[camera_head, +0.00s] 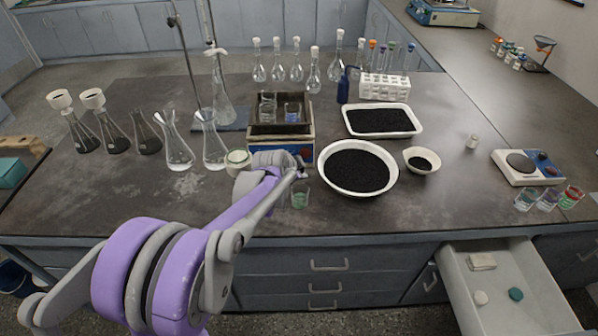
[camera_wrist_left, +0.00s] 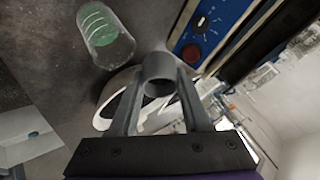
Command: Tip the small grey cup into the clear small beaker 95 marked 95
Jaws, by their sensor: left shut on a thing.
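My left gripper (camera_head: 299,168) is above the front middle of the bench, beside the shaker. In the left wrist view its fingers (camera_wrist_left: 160,88) are shut on the small grey cup (camera_wrist_left: 158,70), held off the bench. The cup's contents cannot be made out. My right gripper is not in view.
A white round bowl of black grains (camera_head: 338,182) stands close right of the beaker. The blue sieve shaker (camera_head: 304,140) is behind. A round jar (camera_head: 238,157) and flasks (camera_head: 213,152) stand left. An open drawer (camera_head: 535,275) juts out at front right.

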